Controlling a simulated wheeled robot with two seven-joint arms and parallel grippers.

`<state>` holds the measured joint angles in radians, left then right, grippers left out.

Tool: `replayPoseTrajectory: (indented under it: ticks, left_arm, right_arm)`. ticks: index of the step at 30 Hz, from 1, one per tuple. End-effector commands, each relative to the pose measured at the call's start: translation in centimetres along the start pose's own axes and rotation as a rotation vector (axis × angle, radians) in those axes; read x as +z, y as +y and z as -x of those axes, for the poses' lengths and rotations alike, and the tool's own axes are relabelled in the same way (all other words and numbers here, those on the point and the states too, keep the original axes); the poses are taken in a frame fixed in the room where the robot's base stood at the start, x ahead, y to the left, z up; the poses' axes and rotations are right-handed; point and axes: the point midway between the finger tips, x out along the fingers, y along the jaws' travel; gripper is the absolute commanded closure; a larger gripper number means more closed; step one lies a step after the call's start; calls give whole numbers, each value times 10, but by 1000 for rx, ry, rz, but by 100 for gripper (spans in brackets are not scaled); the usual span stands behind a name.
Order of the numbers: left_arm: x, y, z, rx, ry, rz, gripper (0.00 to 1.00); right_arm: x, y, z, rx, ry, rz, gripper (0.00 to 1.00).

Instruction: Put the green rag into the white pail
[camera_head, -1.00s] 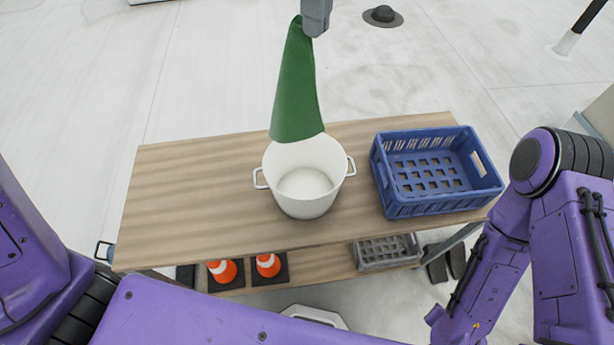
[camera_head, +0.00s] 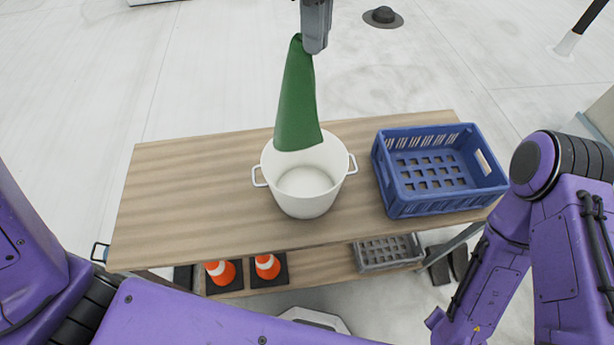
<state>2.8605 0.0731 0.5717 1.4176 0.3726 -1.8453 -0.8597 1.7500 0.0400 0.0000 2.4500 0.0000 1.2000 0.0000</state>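The green rag (camera_head: 298,105) hangs down from my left gripper (camera_head: 312,46), which is shut on its top end. The rag's lower edge overlaps the far rim of the white pail (camera_head: 305,193) in the picture; I cannot tell whether they touch. The pail stands upright on the wooden table, with a handle on each side, and the part of it that shows inside is empty. My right arm is at the right, but its gripper is not in view.
A blue crate (camera_head: 438,195) stands on the table (camera_head: 190,205) right of the pail. The table's left part is clear. On the lower shelf are two orange cones (camera_head: 220,272) and a grey crate (camera_head: 388,252).

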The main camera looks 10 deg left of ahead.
Motion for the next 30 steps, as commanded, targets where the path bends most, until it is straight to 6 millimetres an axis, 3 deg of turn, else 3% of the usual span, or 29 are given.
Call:
replayPoseTrajectory:
  ticks: [30]
  left_arm:
    - [0, 0, -63, 1, 1, 0, 100]
  right_arm:
    - [13, -3, -32, 0, 0, 0, 57]
